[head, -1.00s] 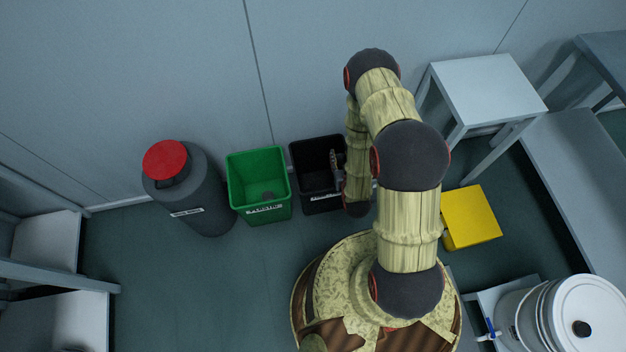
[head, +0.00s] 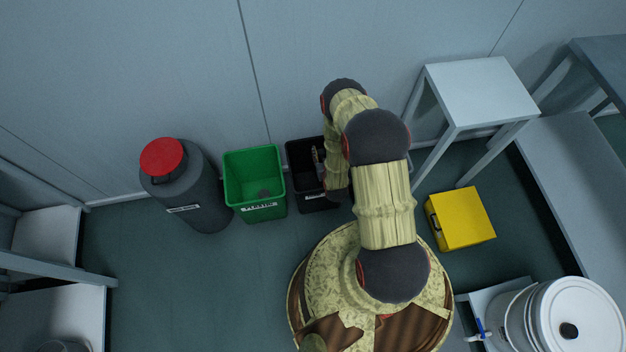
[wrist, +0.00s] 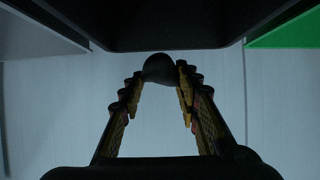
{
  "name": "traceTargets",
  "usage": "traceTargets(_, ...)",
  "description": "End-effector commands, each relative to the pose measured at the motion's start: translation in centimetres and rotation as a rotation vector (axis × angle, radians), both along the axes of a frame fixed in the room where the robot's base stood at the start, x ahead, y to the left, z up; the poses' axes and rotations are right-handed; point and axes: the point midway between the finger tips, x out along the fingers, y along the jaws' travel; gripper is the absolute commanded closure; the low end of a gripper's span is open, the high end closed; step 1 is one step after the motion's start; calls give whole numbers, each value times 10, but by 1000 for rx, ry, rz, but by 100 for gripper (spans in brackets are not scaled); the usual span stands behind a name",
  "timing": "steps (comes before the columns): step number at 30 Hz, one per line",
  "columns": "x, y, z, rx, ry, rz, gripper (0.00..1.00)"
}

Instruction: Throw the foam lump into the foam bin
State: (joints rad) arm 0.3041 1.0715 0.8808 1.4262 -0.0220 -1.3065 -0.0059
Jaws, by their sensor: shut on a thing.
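My gripper (wrist: 158,82) is shut on a dark rounded lump (wrist: 158,66), held at the fingertips in the wrist view. I take it to be the foam lump. In the head view, part of my gripper (head: 317,158) shows over the black bin (head: 294,168), and the lump itself cannot be made out. In the wrist view, a dark wall or rim (wrist: 160,28) lies above the lump, apparently of the black bin.
A green bin (head: 238,190), labelled apparently "plastic", stands left of the black bin. A dark canister with a red lid (head: 163,157) is farther left. A yellow box (head: 462,218) and white stool (head: 480,88) are on the right. The wall is close behind the bins.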

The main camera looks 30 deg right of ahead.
Motion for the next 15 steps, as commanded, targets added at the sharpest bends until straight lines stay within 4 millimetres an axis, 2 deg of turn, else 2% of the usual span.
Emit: traceTargets(15, 0, 0, -53, 0, -1, 0, 79)
